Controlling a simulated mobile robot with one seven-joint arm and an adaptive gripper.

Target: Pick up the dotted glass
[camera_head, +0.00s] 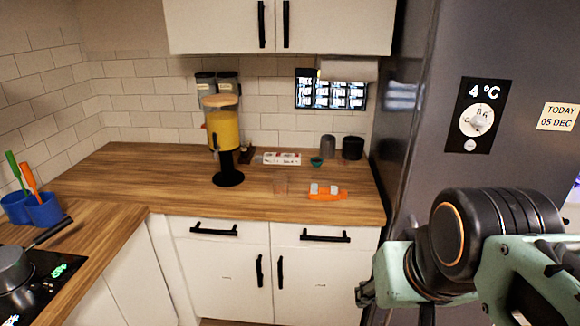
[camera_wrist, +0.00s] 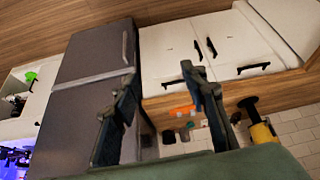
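An orange tray (camera_head: 327,196) with small white cups sits right of the glass. A yellow drink dispenser (camera_head: 223,130) stands to its left. Dark cups (camera_head: 352,148) stand behind. The grey fridge (camera_head: 430,120) rises beside my arm. Wooden counter (camera_head: 130,180) left of the dispenser is clear.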

